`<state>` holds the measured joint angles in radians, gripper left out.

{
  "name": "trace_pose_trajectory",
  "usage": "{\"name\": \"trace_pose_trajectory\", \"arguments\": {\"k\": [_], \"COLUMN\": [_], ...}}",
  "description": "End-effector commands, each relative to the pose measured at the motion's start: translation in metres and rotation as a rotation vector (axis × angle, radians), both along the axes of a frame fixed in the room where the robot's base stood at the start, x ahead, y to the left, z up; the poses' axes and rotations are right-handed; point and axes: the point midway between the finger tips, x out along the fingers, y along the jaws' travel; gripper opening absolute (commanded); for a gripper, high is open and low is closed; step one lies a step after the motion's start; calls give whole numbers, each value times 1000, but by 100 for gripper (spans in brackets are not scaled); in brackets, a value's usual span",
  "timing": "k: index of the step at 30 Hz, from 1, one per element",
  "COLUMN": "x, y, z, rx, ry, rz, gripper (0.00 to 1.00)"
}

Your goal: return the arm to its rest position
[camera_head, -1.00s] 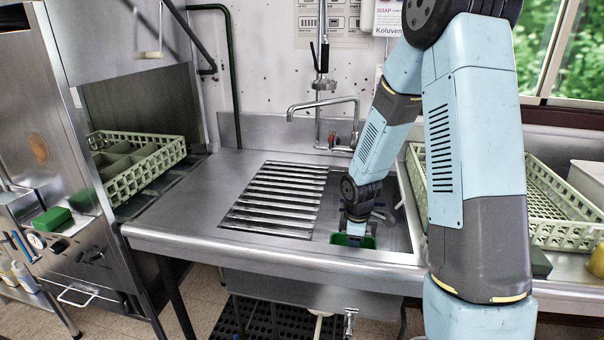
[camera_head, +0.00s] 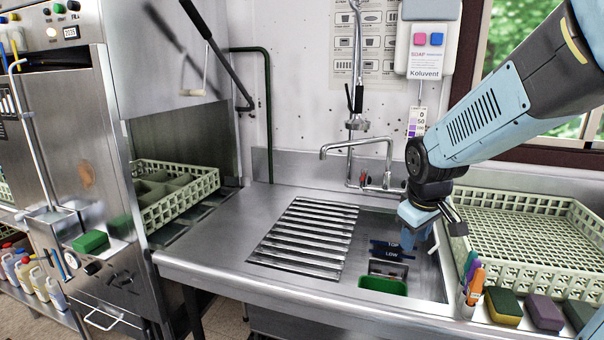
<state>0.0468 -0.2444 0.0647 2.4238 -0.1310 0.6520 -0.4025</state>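My arm reaches in from the upper right, its lower end bent down. My gripper (camera_head: 432,222) hangs above the right part of the sink basin (camera_head: 425,275), clear of the counter. It is seen small and from the side, so the gap between its fingers cannot be made out. I see no object clearly held in it.
A green-edged caddy (camera_head: 383,285) sits in the basin beside the slatted drainer (camera_head: 305,240). A faucet (camera_head: 358,150) stands behind. A pale rack (camera_head: 520,235), a pen cup (camera_head: 469,295) and several sponges (camera_head: 505,306) are at right. Another rack (camera_head: 180,195) is at left. The left counter is clear.

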Motion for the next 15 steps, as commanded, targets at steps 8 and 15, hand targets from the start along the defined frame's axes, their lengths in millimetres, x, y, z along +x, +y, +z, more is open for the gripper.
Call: {"name": "trace_pose_trajectory", "arguments": {"k": [8,15], "x": [-52,-100], "y": [2,6], "z": [49,78], "rx": [92,192], "ry": [-91,-153], "rz": [-187,-335], "gripper": [37,37]}}
